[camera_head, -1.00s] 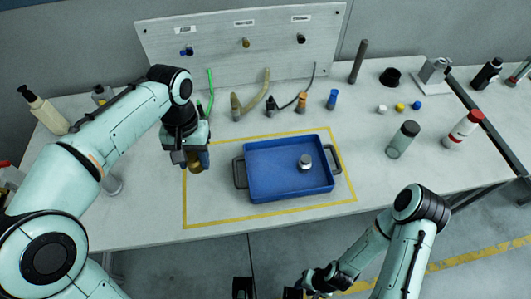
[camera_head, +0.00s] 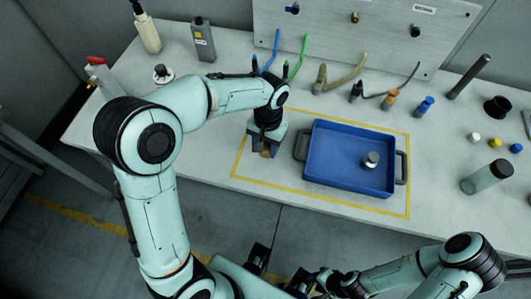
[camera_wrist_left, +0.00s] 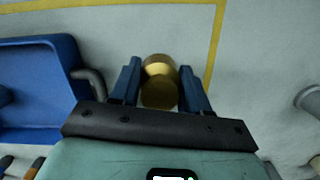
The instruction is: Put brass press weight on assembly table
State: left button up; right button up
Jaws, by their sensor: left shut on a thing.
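The brass press weight (camera_wrist_left: 160,82) is a gold-coloured, waisted cylinder between the blue fingers of my left gripper (camera_wrist_left: 160,88) in the left wrist view. In the head view my left gripper (camera_head: 266,150) points down just left of the blue tray, and only a little of the brass shows under it. It is shut on the weight. I cannot tell whether the weight touches the assembly table (camera_head: 225,120). My right gripper (camera_head: 279,271) is at the bottom of the head view, its dark fingers apart and nothing seen between them.
The blue tray (camera_head: 340,184) with a small silver-capped piece (camera_head: 371,160) stands within yellow tape. Tubes and plugs line the rear near an upright panel (camera_head: 350,40). Bare table lies left of the tape.

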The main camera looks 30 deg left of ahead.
aim_at(266, 153)
pick_arm(q)
jog(key=shift+f, duration=2.2)
jog(key=shift+f+b, duration=0.2)
jog(key=shift+b, duration=0.15)
jog(key=o, duration=1.3)
jog(key=shift+r, duration=0.35)
jog(key=r, duration=0.4)
jog(key=w+r+p, duration=0.1)
jog(key=r, duration=0.2)
jog(key=r+p, duration=0.1)
jog(key=r, duration=0.3)
jog(key=shift+w+r, duration=0.25)
jog(key=shift+r, duration=0.05)
jog(key=shift+s, duration=0.1)
